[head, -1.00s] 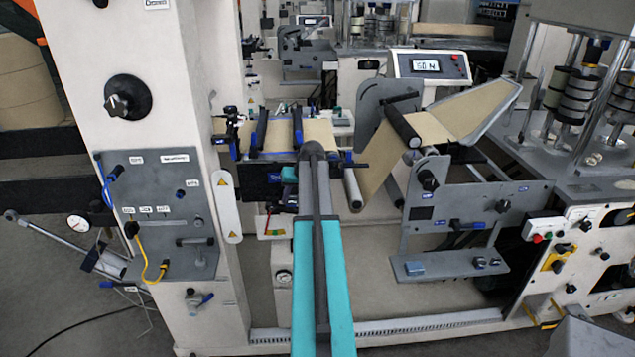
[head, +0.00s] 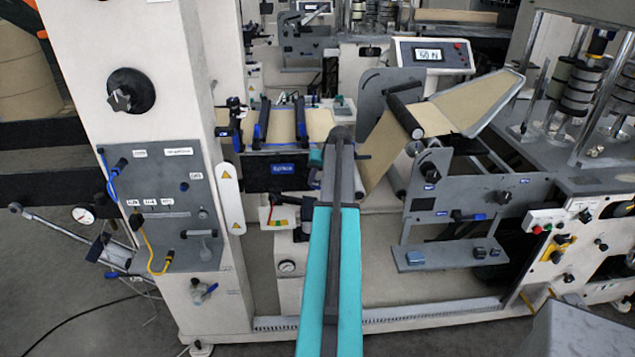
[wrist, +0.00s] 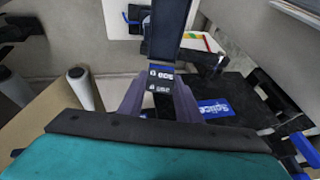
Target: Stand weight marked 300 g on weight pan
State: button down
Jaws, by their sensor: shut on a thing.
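My gripper (wrist: 160,92) shows in the wrist view with its two purple fingers closed in on a small dark block with white markings, the weight (wrist: 161,78). The markings appear upside down and look like a 300, but I cannot read them surely. A long dark bar reaches from just behind the weight to the top of the wrist view. I cannot make out the weight pan for certain in either view.
A grey shelf (head: 440,262) with small blue-grey blocks stands to the right of my arm. The brown web (head: 375,160) and its rollers are close by the arm's end. A black unit with a blue label (head: 283,168) is left of it. A display (head: 428,55) stands behind.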

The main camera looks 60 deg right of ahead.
jog(key=shift+w+a+f+b, duration=0.25)
jog(key=shift+f+b, duration=0.3)
jog(key=shift+f, duration=0.6)
jog(key=shift+w+a+f+b, duration=0.1)
jog(key=shift+w+f+b, duration=0.15)
jog(key=shift+f+b, duration=0.6)
jog(key=shift+w+a+f+b, duration=0.2)
jog(key=shift+w+f+b, duration=0.05)
jog(key=shift+f, duration=1.2)
jog(key=c, duration=1.2)
grip_release()
jog(key=shift+f, duration=0.1)
jog(key=shift+s, duration=0.1)
jog(key=b+v, duration=0.3)
jog(key=v, duration=1.1)
